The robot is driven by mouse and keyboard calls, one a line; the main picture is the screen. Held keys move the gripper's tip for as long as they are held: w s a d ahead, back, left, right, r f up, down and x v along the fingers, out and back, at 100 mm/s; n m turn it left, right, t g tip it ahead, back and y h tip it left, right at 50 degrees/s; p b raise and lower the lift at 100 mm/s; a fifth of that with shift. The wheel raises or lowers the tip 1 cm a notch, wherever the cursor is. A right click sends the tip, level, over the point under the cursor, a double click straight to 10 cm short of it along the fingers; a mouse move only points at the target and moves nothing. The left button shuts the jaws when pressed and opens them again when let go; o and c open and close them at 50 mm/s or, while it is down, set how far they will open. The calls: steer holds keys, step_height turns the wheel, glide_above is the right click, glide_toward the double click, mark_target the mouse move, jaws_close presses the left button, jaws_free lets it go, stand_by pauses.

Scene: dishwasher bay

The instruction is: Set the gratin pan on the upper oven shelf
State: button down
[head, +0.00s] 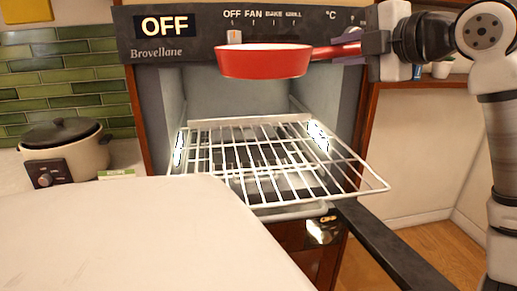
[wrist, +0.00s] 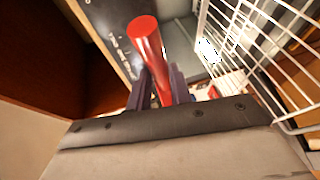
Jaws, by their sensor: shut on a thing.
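The red gratin pan (head: 263,64) is in the air in front of the oven's control panel, above the upper shelf and roughly level. My gripper (head: 350,45) is shut on its handle, at the right of the pan. In the wrist view the red handle (wrist: 146,40) runs between the two fingers of my gripper (wrist: 164,90); the pan's bowl is mostly hidden there. The upper oven shelf (head: 352,178) is a white wire rack, pulled part-way out of the open oven. It is empty, and its bars also show in the wrist view (wrist: 262,62).
The oven door (head: 395,250) is open, its dark edge reaching toward the lower right. A pale countertop (head: 130,235) fills the lower left. A rice cooker (head: 62,152) stands at the left by green tiles. The control panel (head: 190,30) is close behind the pan.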

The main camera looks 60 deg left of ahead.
mark_target(311, 52)
steer(key=s, duration=0.2)
steer(key=s+g, duration=0.1)
steer(key=shift+s+a+r+n, duration=0.25)
steer(key=shift+s+n, duration=0.15)
steer(key=shift+s+f, duration=0.25)
steer(key=shift+s, duration=0.05)
step_height(311, 52, down, 20)
steer(key=shift+r+p, duration=0.25)
steer(key=shift+p, duration=1)
steer(key=c, duration=1.3)
jaws_free()
steer(key=shift+o, duration=0.2)
steer(key=b+v, duration=0.3)
steer(key=v, duration=0.9)
steer(key=shift+w, duration=0.15)
